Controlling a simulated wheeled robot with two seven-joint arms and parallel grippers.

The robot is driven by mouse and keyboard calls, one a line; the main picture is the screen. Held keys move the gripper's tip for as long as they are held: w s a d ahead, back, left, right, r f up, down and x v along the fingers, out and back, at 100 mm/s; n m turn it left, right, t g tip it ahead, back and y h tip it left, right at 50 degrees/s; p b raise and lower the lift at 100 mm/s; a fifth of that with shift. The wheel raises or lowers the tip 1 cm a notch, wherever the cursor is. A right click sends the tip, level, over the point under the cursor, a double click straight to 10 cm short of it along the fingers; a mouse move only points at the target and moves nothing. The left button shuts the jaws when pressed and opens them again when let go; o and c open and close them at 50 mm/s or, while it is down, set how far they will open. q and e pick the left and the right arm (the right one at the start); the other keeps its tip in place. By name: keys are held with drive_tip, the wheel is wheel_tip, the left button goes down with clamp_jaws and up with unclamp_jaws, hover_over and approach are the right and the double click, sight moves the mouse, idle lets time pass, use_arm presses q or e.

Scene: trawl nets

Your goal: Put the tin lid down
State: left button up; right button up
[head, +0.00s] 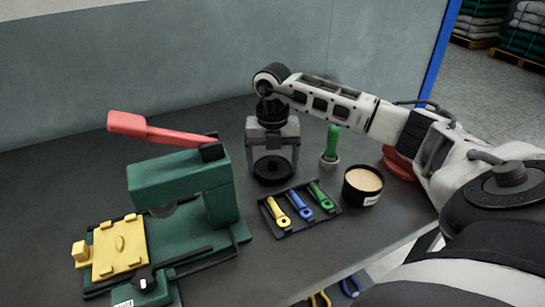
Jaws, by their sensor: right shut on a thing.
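My right gripper (272,168) points down over the dark table (200,113), its two fingers on either side of a black round tin lid (272,174). It is shut on the lid, which lies flat and level between the fingertips, close to the tabletop. I cannot tell whether the lid touches the table. The tin (361,198), black with a pale label and cream-coloured contents, stands open to the right. My left gripper is not in view.
A tray (289,233) with yellow, blue and green tools lies just in front of the lid. A green press (185,180) with a red lever stands left. A green-handled tool (332,142) stands upright right of the gripper. A red object (398,166) is partly hidden by my arm.

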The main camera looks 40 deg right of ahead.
sight(272, 158)
drive_tip(key=shift+f, duration=0.15)
drive_tip(key=shift+f, duration=0.2)
drive_tip(key=o, duration=0.9)
drive_tip(key=shift+c, duration=0.2)
wheel_tip(272, 158, up, 12)
drive_tip(key=b, duration=0.1)
drive_tip(key=shift+r, duration=0.25)
